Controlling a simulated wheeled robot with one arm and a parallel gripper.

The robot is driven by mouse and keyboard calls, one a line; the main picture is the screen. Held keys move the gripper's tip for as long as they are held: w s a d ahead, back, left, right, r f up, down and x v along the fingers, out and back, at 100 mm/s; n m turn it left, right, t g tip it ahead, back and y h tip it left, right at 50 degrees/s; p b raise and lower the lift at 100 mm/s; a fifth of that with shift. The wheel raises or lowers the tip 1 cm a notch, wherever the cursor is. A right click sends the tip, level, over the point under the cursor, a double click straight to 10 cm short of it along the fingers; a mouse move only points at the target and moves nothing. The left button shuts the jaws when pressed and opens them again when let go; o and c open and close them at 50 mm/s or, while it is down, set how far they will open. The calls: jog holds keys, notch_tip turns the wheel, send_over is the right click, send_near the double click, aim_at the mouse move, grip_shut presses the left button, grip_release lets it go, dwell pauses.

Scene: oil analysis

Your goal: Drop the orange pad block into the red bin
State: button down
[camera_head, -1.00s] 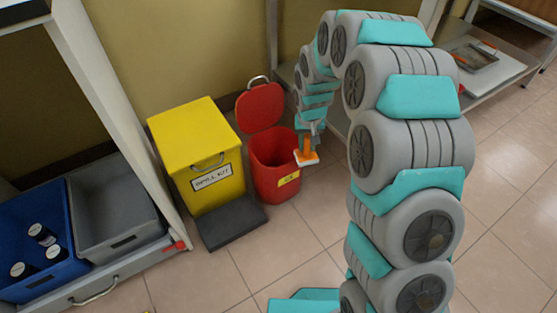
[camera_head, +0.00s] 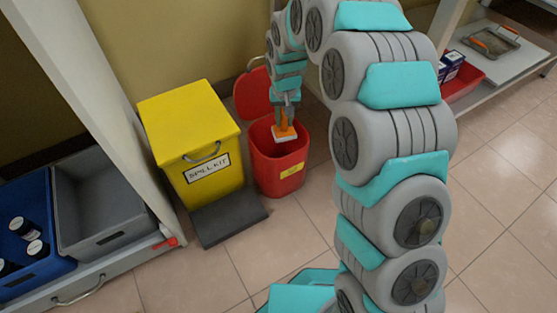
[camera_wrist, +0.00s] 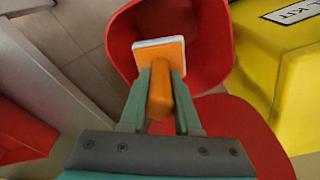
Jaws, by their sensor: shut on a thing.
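The orange pad block (camera_head: 285,131) has an orange handle and a pale pad underneath. My gripper (camera_head: 285,113) is shut on its handle and holds it over the mouth of the red bin (camera_head: 277,180). The bin's lid (camera_head: 252,95) stands open at the back. In the wrist view my gripper (camera_wrist: 160,90) has its fingers on both sides of the orange handle, and the block (camera_wrist: 158,55) shows against the opening of the red bin (camera_wrist: 218,45). Its exact height above the rim is hard to tell.
A yellow spill kit box (camera_head: 192,135) with a dark pedal or step (camera_head: 228,216) stands close left of the bin. A grey crate (camera_head: 100,205) and a blue crate (camera_head: 35,235) with bottles are at far left. A shelf (camera_head: 505,65) with a tray is at upper right. Floor in front is clear.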

jog(key=shift+f, duration=0.6)
jog(key=c, duration=0.5)
grip_release()
jog(key=shift+c, duration=0.2)
jog(key=shift+r, duration=0.1)
jog(key=shift+s+r+p, duration=0.15)
jog(key=shift+r, duration=1.1)
jog(key=shift+s+r+p, duration=0.2)
jog(key=shift+r, duration=1.1)
jog(key=shift+s+r+p, duration=0.15)
jog(key=shift+r, duration=1.1)
